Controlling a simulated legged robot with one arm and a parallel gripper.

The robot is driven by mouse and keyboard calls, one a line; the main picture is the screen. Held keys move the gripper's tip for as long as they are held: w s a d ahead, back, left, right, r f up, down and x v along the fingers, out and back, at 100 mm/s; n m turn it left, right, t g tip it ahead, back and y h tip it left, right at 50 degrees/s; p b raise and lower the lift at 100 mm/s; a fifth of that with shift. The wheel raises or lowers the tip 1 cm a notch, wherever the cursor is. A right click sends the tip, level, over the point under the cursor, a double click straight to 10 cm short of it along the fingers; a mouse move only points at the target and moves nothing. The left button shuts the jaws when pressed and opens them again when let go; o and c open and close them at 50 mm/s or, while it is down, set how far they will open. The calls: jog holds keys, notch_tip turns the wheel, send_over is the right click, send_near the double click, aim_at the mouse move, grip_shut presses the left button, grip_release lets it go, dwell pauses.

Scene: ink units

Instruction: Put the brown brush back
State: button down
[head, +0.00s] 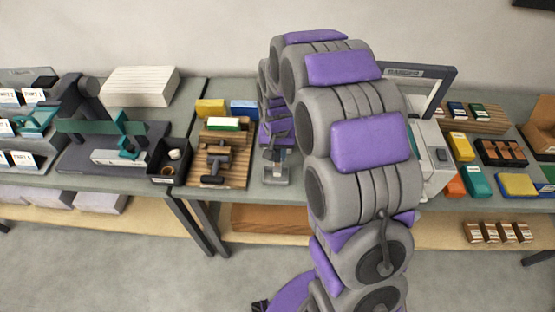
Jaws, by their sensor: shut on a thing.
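My gripper (279,152) is at the end of my purple and grey arm, low over the table, just right of a slatted wooden board (236,170). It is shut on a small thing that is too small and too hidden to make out. A small grey stand (275,178) is directly below and around the gripper's tip. I cannot tell whether the held thing touches it. I cannot pick out a brown brush clearly; my arm hides part of the table behind and to the right.
The board bears a dark T-shaped tool (215,165) and a green-topped block (224,123). A black tray (168,161) with small cups stands left of it. Yellow (210,108) and blue (243,108) boxes stand behind. A grey machine (437,160) stands right of my arm.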

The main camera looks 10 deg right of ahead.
aim_at(277, 160)
jog(key=f, duration=0.1)
jog(key=a+f+b, duration=0.1)
jog(key=f, duration=0.1)
jog(key=shift+w+a+f, duration=0.15)
jog(key=shift+f, duration=0.25)
jog(key=shift+d+r, duration=0.1)
jog(key=shift+d, duration=0.55)
jog(key=c, duration=1.1)
grip_release()
jog(key=shift+c, duration=0.2)
jog(key=shift+o, duration=1.2)
jog(key=shift+a, duration=0.5)
